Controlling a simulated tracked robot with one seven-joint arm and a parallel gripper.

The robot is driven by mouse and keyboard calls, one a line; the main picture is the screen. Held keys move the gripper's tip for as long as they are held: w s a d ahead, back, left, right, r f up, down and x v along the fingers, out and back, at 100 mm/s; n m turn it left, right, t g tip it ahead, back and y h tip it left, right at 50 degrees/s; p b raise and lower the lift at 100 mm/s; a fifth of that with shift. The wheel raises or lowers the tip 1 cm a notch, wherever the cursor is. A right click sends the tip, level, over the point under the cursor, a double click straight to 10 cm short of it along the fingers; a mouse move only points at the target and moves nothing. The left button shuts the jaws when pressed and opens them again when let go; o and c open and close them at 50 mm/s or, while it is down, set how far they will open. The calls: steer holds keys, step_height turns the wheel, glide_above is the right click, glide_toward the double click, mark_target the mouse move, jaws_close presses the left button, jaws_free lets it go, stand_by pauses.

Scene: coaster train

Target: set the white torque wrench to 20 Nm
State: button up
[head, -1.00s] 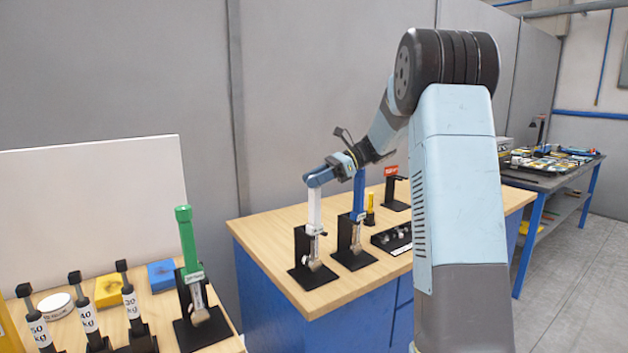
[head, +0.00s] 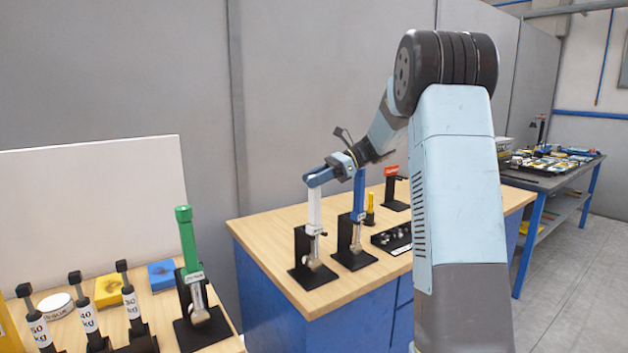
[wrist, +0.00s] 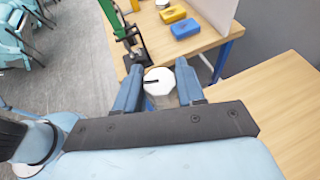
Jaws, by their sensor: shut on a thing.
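The white torque wrench (head: 315,212) stands upright in a black stand near the left end of the wooden-topped bench. My gripper (head: 314,177) is at its top, coming from the right. In the wrist view, the white knob end of the wrench (wrist: 159,81), with a black mark on it, sits between the two blue fingers of my gripper (wrist: 160,88), which are shut on it. The scale on the wrench is too small to read.
A green torque wrench (head: 187,240) stands on the left table beside yellow (head: 108,288) and blue (head: 162,274) blocks and several dark-topped weights. A small yellow object (head: 370,210), a black tray (head: 388,238) and an orange-topped stand (head: 393,186) are right of the blue wrench. The bench front is clear.

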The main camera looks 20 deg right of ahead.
stand_by(0.3)
steer(key=o, duration=1)
steer(key=shift+c, duration=0.2)
steer(key=v, duration=1.3)
steer(key=shift+d, duration=0.35)
